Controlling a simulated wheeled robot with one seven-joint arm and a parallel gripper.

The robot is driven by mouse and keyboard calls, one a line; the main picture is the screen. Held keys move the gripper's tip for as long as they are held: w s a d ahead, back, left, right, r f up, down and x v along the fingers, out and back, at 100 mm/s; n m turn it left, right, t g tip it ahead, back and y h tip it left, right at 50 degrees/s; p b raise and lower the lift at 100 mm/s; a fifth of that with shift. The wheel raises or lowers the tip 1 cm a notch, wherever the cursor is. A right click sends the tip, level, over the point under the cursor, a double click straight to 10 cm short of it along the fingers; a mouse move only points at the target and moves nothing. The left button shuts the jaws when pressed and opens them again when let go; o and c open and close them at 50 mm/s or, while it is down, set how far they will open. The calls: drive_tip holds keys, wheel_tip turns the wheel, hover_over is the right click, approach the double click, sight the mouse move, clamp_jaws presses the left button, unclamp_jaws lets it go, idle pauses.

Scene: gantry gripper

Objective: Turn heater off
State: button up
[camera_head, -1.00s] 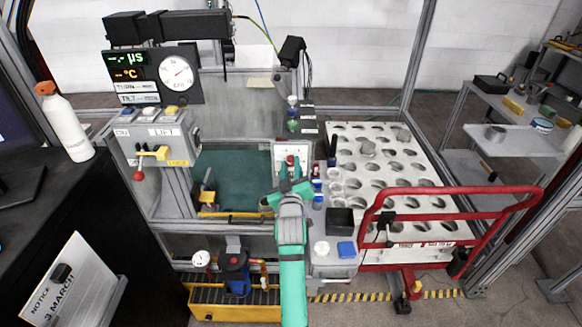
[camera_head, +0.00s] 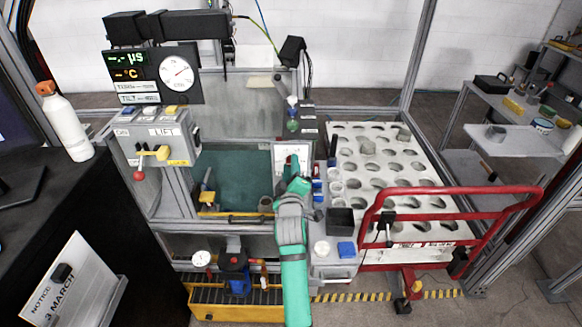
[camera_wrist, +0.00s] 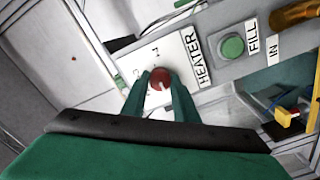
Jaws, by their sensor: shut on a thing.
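In the wrist view, a red round knob (camera_wrist: 158,79) with a pale mark sits on a white plate labelled HEATER (camera_wrist: 197,58). My gripper (camera_wrist: 160,85) has its two green fingers on either side of the knob, shut on it. In the head view, the white heater panel (camera_head: 281,153) stands at the right end of the green tank, and my gripper (camera_head: 293,172) reaches up in front of it. My gripper and arm hide the knob in the head view.
A green button (camera_wrist: 232,46) labelled FILL is beside the heater plate. A control box (camera_head: 160,140) with a lever stands left. A white perforated table (camera_head: 375,150) and a red rail (camera_head: 460,190) lie right. Small bottles and a black box (camera_head: 340,221) stand close to my arm.

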drive_tip(key=shift+d+f, duration=0.1)
drive_tip(key=shift+f, duration=0.1)
drive_tip(key=o, duration=1.1)
drive_tip(key=shift+c, duration=0.2)
drive_tip(key=shift+r, duration=0.1)
drive_tip(key=shift+s, duration=0.1)
drive_tip(key=s, duration=1)
drive_tip(key=shift+s, duration=0.35)
